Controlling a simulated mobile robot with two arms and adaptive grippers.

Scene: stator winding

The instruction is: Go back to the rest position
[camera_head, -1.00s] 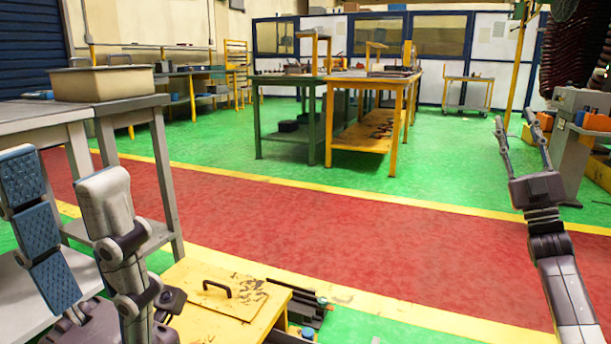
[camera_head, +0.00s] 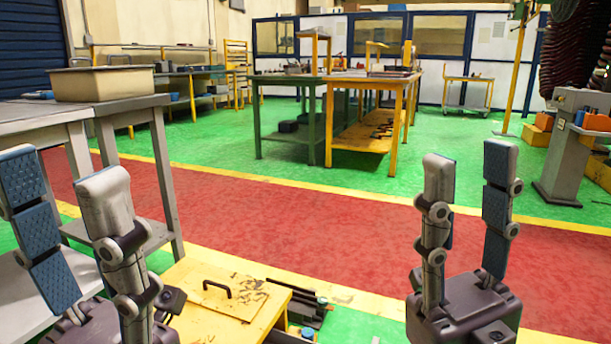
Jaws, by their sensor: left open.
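My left gripper (camera_head: 62,205) is at the lower left in the head view, pointing up, with its two fingers wide apart and nothing between them. It stands in front of the grey workbench. My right gripper (camera_head: 470,205) is at the lower right, also pointing up. Its fingers are spread apart and nothing is between them. It is seen against the red floor lane (camera_head: 330,225). Neither gripper touches anything that I can see.
The grey workbench (camera_head: 125,101) with a tan bin (camera_head: 104,83) is at the left. A low yellow table (camera_head: 195,325) with a black-handled lid (camera_head: 215,298) is at the bottom centre. Green and yellow tables (camera_head: 368,84) stand farther back. The floor between is clear.

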